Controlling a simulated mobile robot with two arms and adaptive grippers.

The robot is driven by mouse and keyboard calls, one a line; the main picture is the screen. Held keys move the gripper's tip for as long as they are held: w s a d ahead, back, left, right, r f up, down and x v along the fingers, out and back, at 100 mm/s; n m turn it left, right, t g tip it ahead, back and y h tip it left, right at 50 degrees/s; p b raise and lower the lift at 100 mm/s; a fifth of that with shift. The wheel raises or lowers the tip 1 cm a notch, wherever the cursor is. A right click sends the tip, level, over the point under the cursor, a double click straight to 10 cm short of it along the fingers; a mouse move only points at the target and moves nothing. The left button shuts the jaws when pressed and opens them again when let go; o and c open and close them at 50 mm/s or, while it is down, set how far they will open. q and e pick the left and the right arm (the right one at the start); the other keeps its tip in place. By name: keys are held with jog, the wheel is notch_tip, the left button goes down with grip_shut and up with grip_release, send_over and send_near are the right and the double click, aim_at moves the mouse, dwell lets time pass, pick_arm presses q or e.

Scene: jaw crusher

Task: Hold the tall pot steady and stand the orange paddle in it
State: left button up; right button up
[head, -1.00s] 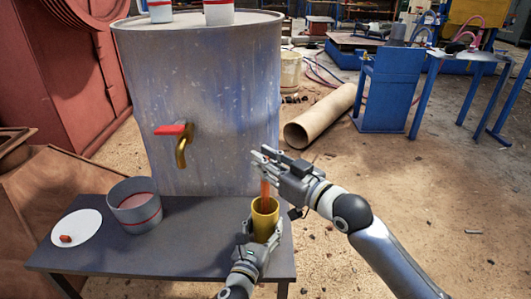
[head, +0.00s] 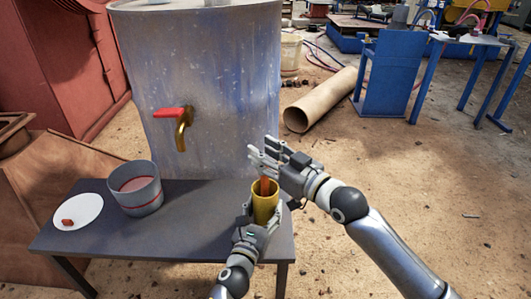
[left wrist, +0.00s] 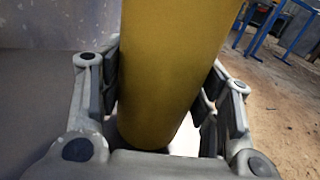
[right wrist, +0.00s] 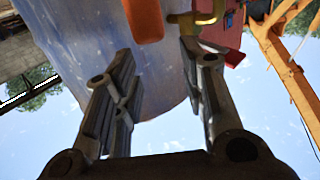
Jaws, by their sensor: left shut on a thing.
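The tall pot (head: 265,207) is a yellow-gold cylinder standing upright near the right end of the dark table. My left gripper (head: 263,214) is shut around its sides; the left wrist view shows the pot (left wrist: 168,75) between both fingers. The orange paddle (head: 265,187) stands in the pot's mouth, its lower part hidden inside. My right gripper (head: 261,151) is just above the pot, by the paddle's upper end. In the right wrist view its fingers are spread, and the paddle's end (right wrist: 143,20) shows beyond the fingertips, with nothing gripped between them.
The dark table (head: 190,225) also holds a grey pot with red bands (head: 137,195) and a white plate (head: 78,212) with a small red piece. A big drum (head: 205,75) with a red-handled tap (head: 180,125) stands behind. Open ground lies to the right.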

dwell(0.3)
jog(key=v, duration=1.2)
pick_arm(q)
jog(key=o, duration=1.1)
